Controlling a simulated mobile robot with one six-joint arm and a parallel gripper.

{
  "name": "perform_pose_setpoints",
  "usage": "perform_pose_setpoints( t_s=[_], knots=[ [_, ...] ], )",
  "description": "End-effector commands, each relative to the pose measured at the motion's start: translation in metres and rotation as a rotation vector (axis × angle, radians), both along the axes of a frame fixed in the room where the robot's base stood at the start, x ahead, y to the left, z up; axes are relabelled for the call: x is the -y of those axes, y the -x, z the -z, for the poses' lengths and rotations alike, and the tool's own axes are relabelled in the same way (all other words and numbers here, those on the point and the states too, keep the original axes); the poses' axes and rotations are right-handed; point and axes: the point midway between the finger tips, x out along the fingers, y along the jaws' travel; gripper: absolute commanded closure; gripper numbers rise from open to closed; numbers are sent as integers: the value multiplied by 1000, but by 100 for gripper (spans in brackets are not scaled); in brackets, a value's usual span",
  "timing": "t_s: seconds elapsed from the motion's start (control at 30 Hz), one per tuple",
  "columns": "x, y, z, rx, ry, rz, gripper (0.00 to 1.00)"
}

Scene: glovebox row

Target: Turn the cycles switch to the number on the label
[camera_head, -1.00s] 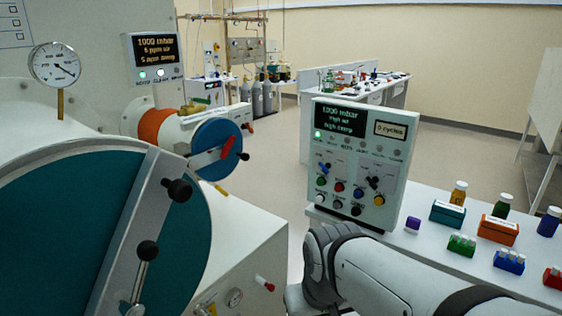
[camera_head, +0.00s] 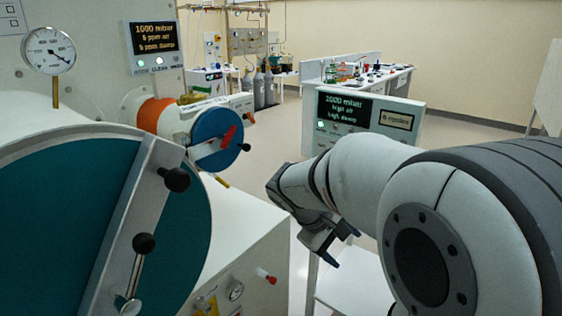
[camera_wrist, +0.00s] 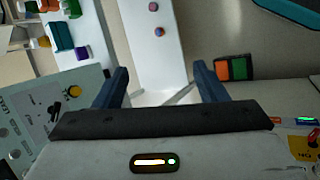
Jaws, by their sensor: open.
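The control panel (camera_head: 366,122) stands upright on the right in the head view. Its screen (camera_head: 343,108) reads 1000 mbar on top, and its label (camera_head: 396,120) says cycles, with a number too blurred to read surely. My arm hides the panel's lower face with its switches. In the wrist view, part of the panel (camera_wrist: 85,113) lies at the left with a yellow button (camera_wrist: 75,91) and some dark knobs. I cannot tell which one is the cycles switch. My gripper (camera_head: 335,250) is open and empty, apart from the panel; its fingers also show in the wrist view (camera_wrist: 160,85).
Left in the head view are a large teal round door (camera_head: 60,220) with a handle bar and a small blue round door (camera_head: 216,138). A gauge (camera_head: 48,50) stands above.

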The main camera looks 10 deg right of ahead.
Motion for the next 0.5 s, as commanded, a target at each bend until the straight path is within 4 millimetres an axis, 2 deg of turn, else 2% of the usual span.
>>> perform_pose_setpoints(
  t_s=[0.03, 0.1, 0.23, 0.37, 0.5],
  knots=[
    [14, -24, 2, -46, 96, -40, 35],
    [33, -56, -3, -95, 236, -98, 35],
    [58, -121, -10, -178, 498, -202, 35],
    [70, -188, -12, -237, 763, -304, 35],
    [66, -253, -9, -270, 1021, -400, 35]
  ],
)
